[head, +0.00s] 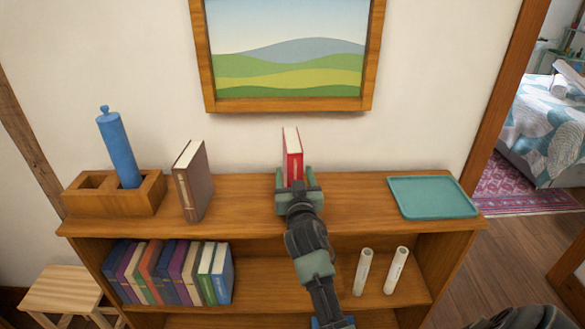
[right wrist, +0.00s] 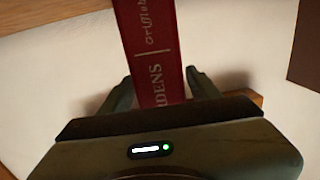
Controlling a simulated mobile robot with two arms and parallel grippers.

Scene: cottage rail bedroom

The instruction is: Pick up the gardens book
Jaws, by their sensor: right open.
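The gardens book is a red book (head: 292,156) standing upright on top of the wooden shelf unit (head: 245,206), below the picture. In the right wrist view its red spine (right wrist: 150,45) shows part of the title, ending in "DENS". My right gripper (head: 297,182) is at the book, with its arm reaching in from the front. In the right wrist view the two fingers (right wrist: 162,88) are apart, one on each side of the spine's lower part, with the book between them. The lower part of the book is hidden by the gripper. My left gripper is not in view.
A brown book (head: 192,180) stands upright to the left, beside a wooden holder (head: 146,197) with a blue cylinder (head: 119,150). A teal tray (head: 432,198) lies to the right. Several books (head: 168,272) and two white rolls (head: 379,271) stand on the lower shelf.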

